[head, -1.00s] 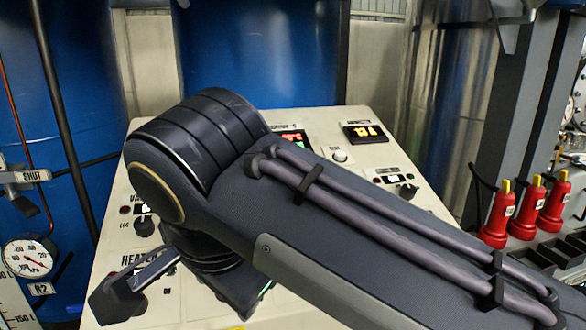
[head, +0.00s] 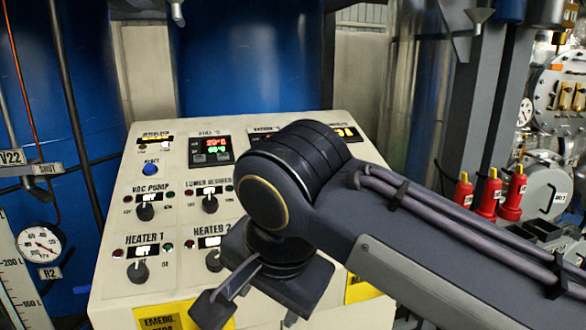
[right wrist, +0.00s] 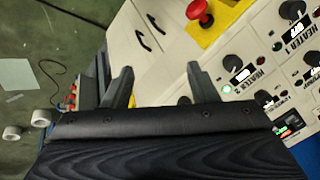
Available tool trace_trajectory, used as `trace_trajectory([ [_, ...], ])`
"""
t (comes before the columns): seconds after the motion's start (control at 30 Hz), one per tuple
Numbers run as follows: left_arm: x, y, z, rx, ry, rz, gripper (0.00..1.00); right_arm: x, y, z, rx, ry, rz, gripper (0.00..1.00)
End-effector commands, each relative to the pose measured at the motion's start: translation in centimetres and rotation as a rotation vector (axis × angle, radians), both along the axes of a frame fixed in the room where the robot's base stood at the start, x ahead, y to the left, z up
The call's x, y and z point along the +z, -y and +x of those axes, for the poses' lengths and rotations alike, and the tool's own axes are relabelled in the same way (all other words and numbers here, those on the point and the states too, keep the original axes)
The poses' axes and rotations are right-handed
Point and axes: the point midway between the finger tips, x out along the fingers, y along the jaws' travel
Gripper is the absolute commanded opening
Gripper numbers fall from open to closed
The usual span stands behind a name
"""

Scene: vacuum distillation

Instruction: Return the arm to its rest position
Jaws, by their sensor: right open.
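My right arm comes in from the right in the head view and crosses in front of the control panel (head: 110,225). My right gripper (head: 222,318) hangs at its end, low before the panel, partly cut off by the bottom edge of the frame. In the right wrist view its two fingers (right wrist: 115,88) stand apart with nothing between them. The panel's white face and front lie beyond them. My left gripper is not in view.
The panel carries knobs such as the Heater 1 knob (head: 138,271) and a red emergency button (right wrist: 200,12) on a yellow plate. Red bottles (head: 488,195) stand at right. A round gauge (head: 40,243) is at left. Blue tanks (head: 245,60) stand behind.

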Motion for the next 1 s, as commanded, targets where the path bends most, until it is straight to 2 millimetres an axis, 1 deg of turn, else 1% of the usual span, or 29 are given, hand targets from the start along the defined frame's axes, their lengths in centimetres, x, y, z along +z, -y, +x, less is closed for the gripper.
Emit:
trace_trajectory([
  [0.03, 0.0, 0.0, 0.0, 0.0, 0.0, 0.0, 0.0, -0.5, 1.4, 0.4, 0.009, -0.006, 0.005, 0.53],
  [0.17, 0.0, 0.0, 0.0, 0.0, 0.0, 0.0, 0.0, -2.1, 5.1, 1.1, 0.06, -0.019, 0.012, 0.53],
  [0.2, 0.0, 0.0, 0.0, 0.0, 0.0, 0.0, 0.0, -2.8, 6.5, 1.2, 0.079, -0.021, 0.015, 0.53],
  [0.27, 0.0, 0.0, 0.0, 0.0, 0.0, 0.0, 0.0, -3.9, 8.7, 1.2, 0.106, -0.023, 0.024, 0.53],
  [0.37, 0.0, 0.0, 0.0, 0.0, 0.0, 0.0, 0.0, -6.5, 12.9, 0.7, 0.159, -0.017, 0.044, 0.53],
  [0.4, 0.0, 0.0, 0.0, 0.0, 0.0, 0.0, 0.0, -7.9, 14.9, 0.1, 0.182, -0.008, 0.054, 0.53],
  [0.47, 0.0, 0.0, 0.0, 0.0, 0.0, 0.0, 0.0, -10.3, 17.7, -1.2, 0.217, 0.014, 0.07, 0.53],
  [0.5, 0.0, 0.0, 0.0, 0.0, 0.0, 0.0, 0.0, -12.0, 19.3, -2.4, 0.238, 0.035, 0.077, 0.53],
  [0.6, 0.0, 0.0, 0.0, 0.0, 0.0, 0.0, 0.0, -16.0, 22.0, -5.3, 0.278, 0.1, 0.08, 0.53],
  [0.7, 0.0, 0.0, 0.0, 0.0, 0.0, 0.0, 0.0, -19.2, 23.2, -7.6, 0.301, 0.159, 0.064, 0.53],
  [0.8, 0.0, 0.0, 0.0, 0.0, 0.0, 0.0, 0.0, -21.2, 23.6, -9.0, 0.312, 0.199, 0.044, 0.53],
  [0.9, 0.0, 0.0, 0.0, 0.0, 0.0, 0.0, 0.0, -22.2, 23.7, -9.6, 0.319, 0.22, 0.03, 0.53],
  [1.0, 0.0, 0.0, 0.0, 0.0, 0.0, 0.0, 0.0, -22.5, 23.6, -9.8, 0.325, 0.223, 0.027, 0.53],
])
